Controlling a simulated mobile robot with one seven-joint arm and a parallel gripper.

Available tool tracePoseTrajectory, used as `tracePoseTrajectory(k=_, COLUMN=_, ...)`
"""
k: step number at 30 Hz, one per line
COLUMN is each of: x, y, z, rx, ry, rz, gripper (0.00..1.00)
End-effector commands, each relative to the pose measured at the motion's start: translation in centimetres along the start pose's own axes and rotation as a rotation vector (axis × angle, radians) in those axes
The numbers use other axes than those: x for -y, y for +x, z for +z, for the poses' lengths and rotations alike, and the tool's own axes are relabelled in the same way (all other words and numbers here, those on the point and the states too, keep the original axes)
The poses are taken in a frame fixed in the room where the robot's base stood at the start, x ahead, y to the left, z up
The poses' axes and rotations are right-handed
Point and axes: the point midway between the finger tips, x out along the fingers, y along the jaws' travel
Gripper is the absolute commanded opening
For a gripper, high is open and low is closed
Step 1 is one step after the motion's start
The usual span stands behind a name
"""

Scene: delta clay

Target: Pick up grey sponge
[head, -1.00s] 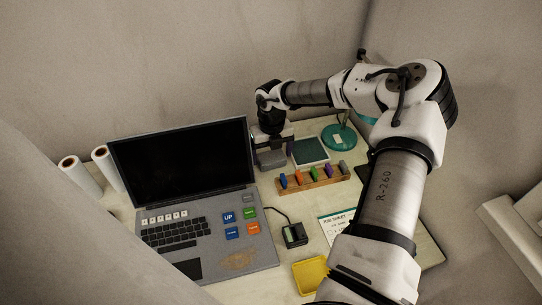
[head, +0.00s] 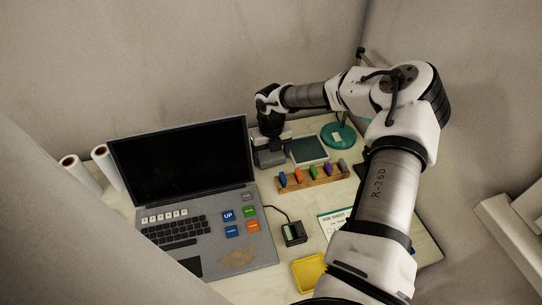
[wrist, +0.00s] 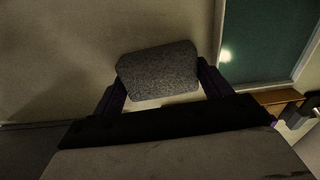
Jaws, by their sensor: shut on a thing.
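The grey sponge (wrist: 158,72) is a speckled block with rounded corners. In the wrist view it sits between the two dark purple fingers of my gripper (wrist: 160,82), which touch its left and right ends. My gripper is shut on it. In the head view my gripper (head: 271,155) is low over the back of the table, just right of the laptop screen. The sponge is hard to make out there. I cannot tell whether it is clear of the table.
The open laptop (head: 180,160) stands close to the left. A dark green pad (head: 309,151), a teal round base (head: 338,135) and a wooden rack (head: 314,179) with coloured pieces lie to the right. A yellow tray (head: 309,272) and black device (head: 294,233) are nearer.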

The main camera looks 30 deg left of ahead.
Motion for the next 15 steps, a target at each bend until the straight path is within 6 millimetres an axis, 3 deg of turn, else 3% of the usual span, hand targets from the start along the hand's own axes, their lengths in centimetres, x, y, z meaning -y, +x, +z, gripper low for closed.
tracePoseTrajectory(k=8, x=0.1, y=-3.2, z=0.1, rx=0.003, ry=0.001, rz=-0.001, gripper=0.54)
tracePoseTrajectory(k=15, x=0.1, y=-8.8, z=0.1, rx=0.005, ry=0.001, rz=-0.002, gripper=0.54)
